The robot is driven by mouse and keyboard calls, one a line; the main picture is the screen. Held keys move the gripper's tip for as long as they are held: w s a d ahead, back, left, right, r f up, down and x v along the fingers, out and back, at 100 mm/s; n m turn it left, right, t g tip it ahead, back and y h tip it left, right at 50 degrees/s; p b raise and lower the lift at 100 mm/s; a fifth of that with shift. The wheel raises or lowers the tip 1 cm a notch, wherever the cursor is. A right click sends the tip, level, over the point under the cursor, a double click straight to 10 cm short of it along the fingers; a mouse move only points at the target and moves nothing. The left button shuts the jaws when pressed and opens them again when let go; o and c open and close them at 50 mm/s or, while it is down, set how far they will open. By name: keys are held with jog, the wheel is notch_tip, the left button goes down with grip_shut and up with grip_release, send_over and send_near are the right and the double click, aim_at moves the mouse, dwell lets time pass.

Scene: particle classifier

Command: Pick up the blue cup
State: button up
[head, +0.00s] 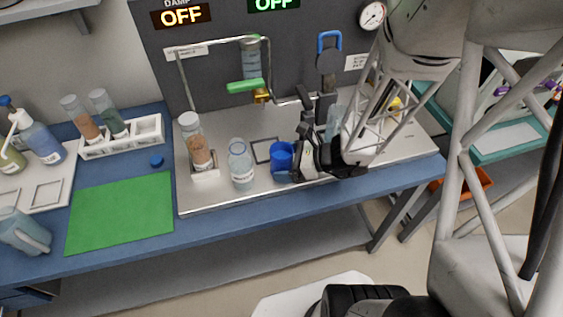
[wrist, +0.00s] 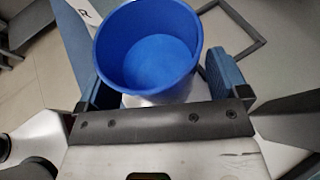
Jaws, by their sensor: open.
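The blue cup (head: 281,156) stands upright on the light metal plate in the head view, just left of my gripper (head: 300,160). In the wrist view the blue cup (wrist: 150,50) fills the upper middle, its open top facing the camera and its inside empty. My gripper (wrist: 155,88) is open, with one blue-padded finger on the left of the cup and the other on the right. The cup is between the fingers. Whether the pads touch it cannot be told.
A clear bottle (head: 241,165) stands close left of the cup, and a tall jar of brown grains (head: 196,145) is farther left. A square outline (head: 262,150) lies behind. A green mat (head: 120,212) lies at left. The plate's front edge (head: 300,187) is clear.

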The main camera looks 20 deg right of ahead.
aim_at(285, 154)
jog(key=c, duration=1.1)
jog(key=shift+r, duration=0.4)
jog(key=shift+r, duration=1.35)
jog(key=shift+s+d+r, duration=0.15)
jog(key=shift+s+r, duration=0.1)
jog(key=shift+s, duration=2.3)
jog(key=shift+s+d+r, duration=0.1)
jog(key=shift+s+r, duration=0.15)
jog(key=shift+s, duration=2.35)
jog(key=shift+s+d+r, duration=0.15)
jog(key=shift+s+r, duration=0.1)
jog(key=shift+s, duration=2.3)
jog(key=shift+s, duration=0.3)
